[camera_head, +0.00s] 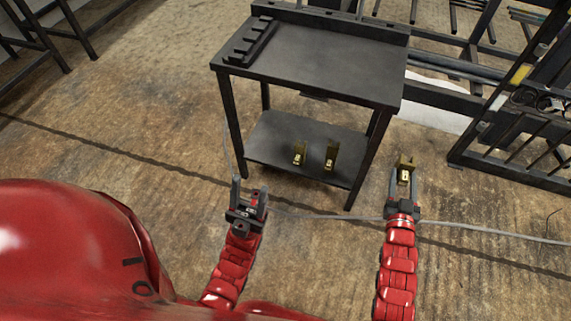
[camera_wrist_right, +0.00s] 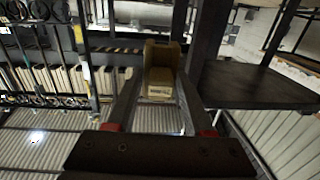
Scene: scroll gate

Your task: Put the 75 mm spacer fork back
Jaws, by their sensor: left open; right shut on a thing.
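My right gripper (camera_head: 404,181) is shut on a brass-coloured spacer fork (camera_head: 406,164), holding it in the air to the right of the cart. The fork also shows between the fingers in the right wrist view (camera_wrist_right: 160,72), with a pale label too small to read. Two similar forks, a left one (camera_head: 299,154) and a right one (camera_head: 330,157), stand upright on the cart's lower shelf (camera_head: 276,132). I cannot tell their sizes. My left gripper (camera_head: 251,192) is open and empty, in front of the cart's left front leg.
The dark cart's top (camera_head: 325,68) is mostly clear, with a notched rack (camera_head: 247,42) along its left edge. A metal frame with bars (camera_head: 515,125) stands at the right. A grey cable (camera_head: 470,231) crosses the floor. The floor before the cart is open.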

